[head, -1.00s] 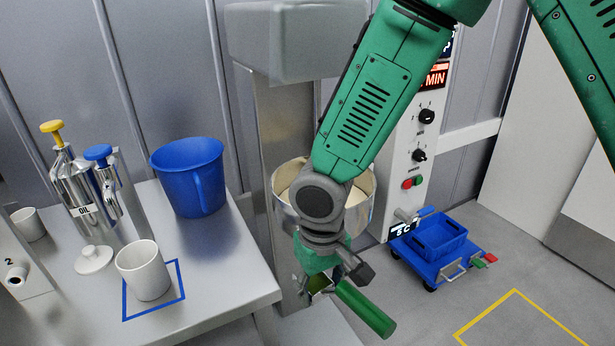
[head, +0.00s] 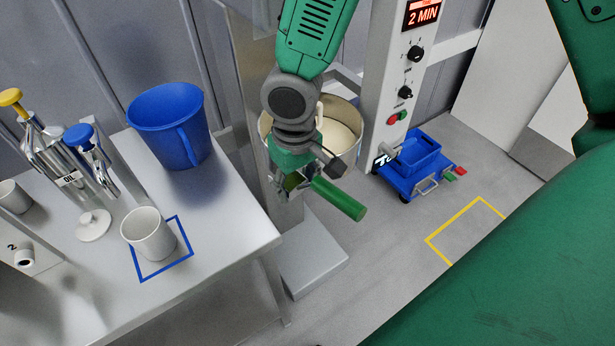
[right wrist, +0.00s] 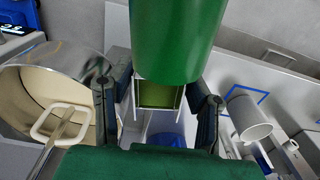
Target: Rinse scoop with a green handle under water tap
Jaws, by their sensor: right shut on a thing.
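The scoop's green handle (head: 338,198) sticks out to the lower right of my right gripper (head: 300,182) in the head view. In the right wrist view the handle (right wrist: 178,40) fills the top middle, large and close. My right gripper (right wrist: 158,100) is shut on the scoop there, one dark finger on each side. A small olive-green square face shows between the fingers; I cannot tell whether it is part of the scoop. The scoop's head is not clearly visible. My left gripper is not in view. I cannot make out a water tap.
A steel bowl (head: 350,112) with pale contents stands behind my right gripper. A steel table (head: 226,222) at left bears a blue jug (head: 165,128), a white mug (head: 147,235) and pump bottles (head: 62,165). A blue cart (head: 412,165) stands at right on open floor.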

